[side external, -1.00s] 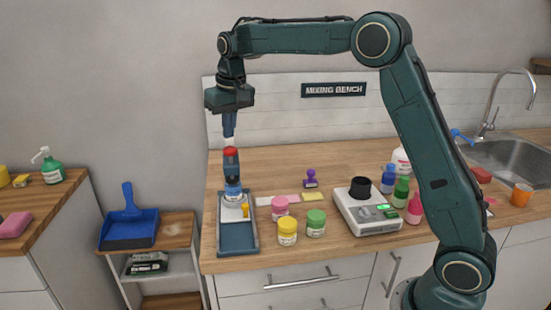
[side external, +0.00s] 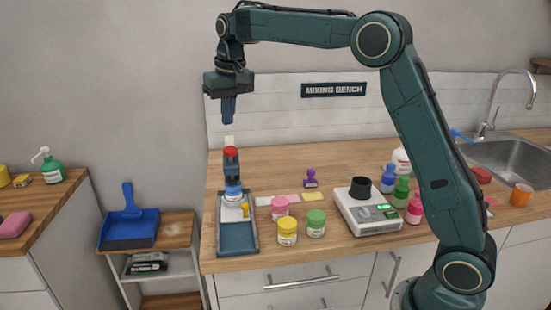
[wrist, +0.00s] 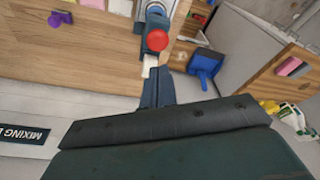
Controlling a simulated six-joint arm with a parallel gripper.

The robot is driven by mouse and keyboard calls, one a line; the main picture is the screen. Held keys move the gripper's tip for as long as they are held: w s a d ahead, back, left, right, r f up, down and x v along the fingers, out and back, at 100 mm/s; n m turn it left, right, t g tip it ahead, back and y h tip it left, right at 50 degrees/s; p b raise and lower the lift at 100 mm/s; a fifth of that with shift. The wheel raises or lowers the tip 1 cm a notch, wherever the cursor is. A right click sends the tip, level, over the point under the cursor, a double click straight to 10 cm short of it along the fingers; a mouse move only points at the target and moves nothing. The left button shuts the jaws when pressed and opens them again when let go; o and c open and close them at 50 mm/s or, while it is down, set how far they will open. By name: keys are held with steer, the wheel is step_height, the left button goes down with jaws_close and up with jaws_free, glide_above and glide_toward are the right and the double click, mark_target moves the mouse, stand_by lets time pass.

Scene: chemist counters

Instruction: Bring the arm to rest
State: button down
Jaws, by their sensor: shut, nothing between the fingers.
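My gripper (side external: 229,112) is shut and empty. It points down in the air above a device with a red top (side external: 231,153), a dark body and a blue lower part, which stands upright on the tray (side external: 237,237). A small white piece (side external: 229,141) shows just above the red top, with a gap below my fingertips. In the wrist view my shut fingers (wrist: 158,88) reach toward the white piece (wrist: 150,67) and the red top (wrist: 157,39).
Jars with pink (side external: 280,202), yellow (side external: 287,228) and green (side external: 316,220) lids stand right of the tray. A scale (side external: 366,214) with a black cup (side external: 360,187) and several bottles are further right. A blue dustpan (side external: 130,222) lies on the lower shelf unit at left.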

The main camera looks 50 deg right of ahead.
steer(key=shift+s, duration=0.1)
steer(key=s+a+r+n+t, duration=0.1)
steer(key=s+r, duration=0.1)
steer(key=s, duration=0.7)
steer(key=s+a+r+t, duration=0.1)
steer(key=s+r, duration=0.2)
steer(key=s, duration=0.6)
steer(key=s+a+f+n, duration=0.1)
steer(key=s+f, duration=0.3)
steer(key=s, duration=0.5)
steer(key=s+f+n+t, duration=0.1)
steer(key=s+f, duration=0.4)
steer(key=s, duration=0.4)
steer(key=shift+s+a+y, duration=0.3)
steer(key=shift+a, duration=0.1)
